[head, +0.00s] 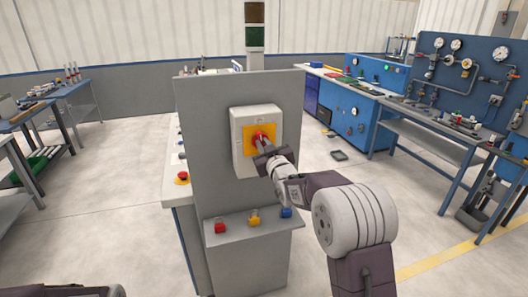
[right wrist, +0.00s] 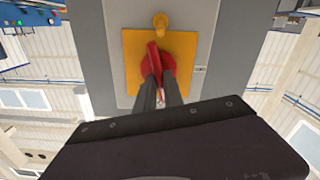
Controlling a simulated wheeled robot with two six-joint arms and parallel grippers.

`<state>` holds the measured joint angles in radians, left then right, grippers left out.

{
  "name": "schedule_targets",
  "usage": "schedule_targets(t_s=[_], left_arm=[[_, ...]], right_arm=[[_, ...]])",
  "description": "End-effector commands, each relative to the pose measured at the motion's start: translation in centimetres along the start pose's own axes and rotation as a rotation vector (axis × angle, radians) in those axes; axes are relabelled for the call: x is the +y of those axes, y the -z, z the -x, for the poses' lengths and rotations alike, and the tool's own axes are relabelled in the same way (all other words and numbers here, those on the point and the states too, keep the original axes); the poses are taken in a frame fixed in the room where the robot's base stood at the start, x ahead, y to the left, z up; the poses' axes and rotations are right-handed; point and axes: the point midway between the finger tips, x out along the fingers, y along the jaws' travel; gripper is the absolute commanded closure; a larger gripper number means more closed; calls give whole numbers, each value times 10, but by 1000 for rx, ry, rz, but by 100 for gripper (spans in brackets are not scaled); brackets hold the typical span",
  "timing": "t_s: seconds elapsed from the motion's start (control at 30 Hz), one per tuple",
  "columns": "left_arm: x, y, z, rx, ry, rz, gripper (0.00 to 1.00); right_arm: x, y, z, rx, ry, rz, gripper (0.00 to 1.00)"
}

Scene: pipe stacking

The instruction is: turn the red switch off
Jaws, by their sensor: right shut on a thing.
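The red rotary switch (head: 260,138) sits on a yellow plate (head: 275,131) on a light grey box (head: 240,149), fixed to the upright grey panel. My right gripper (head: 264,150) reaches it from the right and front. In the right wrist view the red switch (right wrist: 155,58) shows its raised handle between my fingertips (right wrist: 158,82), which are shut on it. The handle lies nearly along the fingers in that view, slightly tilted. The fingers hide part of the switch. My left gripper is not in view; only a dark piece shows at the lower left edge of the head view.
A shelf (head: 245,236) below the box holds a red (head: 220,227), a yellow (head: 254,220) and a blue (head: 286,212) piece. A red button (head: 182,177) is left of the panel (head: 205,130). Workbenches stand on both sides, with open floor between.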

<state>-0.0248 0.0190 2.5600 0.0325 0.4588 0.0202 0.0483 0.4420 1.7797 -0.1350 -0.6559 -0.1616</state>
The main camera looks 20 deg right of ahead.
Motion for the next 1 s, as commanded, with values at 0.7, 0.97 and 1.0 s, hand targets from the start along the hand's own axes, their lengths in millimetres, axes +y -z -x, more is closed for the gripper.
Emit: schedule_targets(t_s=[0.7,0.97,1.0], left_arm=[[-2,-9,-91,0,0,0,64],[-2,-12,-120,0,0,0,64],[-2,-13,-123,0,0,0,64]], right_arm=[[-8,-9,0,1,0,683,100],[-9,-10,0,-1,1,924,100],[-9,-10,0,-1,1,959,100]])
